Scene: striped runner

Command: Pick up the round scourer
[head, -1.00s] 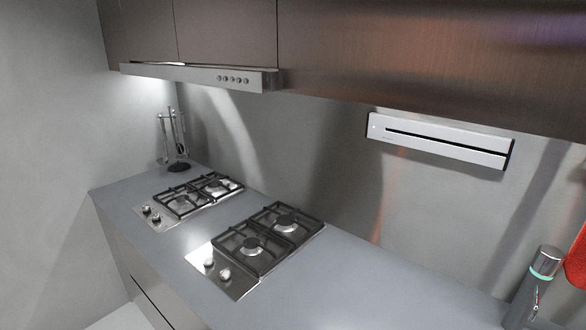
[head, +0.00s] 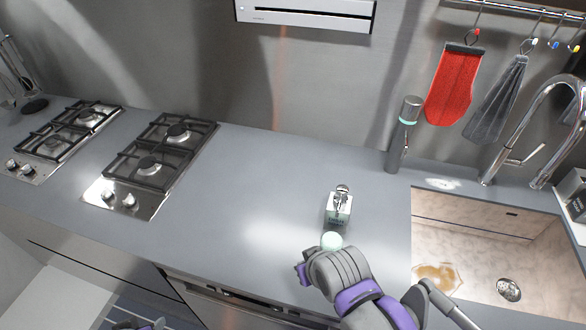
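My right gripper (head: 306,272) is at the counter's front edge, close below the round thing in the picture. Only a bit of my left gripper (head: 140,325) shows at the bottom edge, low in front of the counter.
A sink (head: 470,215) with a tall tap (head: 545,115) is at the right, with a brown stain inside. Two gas hobs (head: 150,160) (head: 65,140) are at the left. Red and grey cloths hang above. The counter between hob and dispenser is clear.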

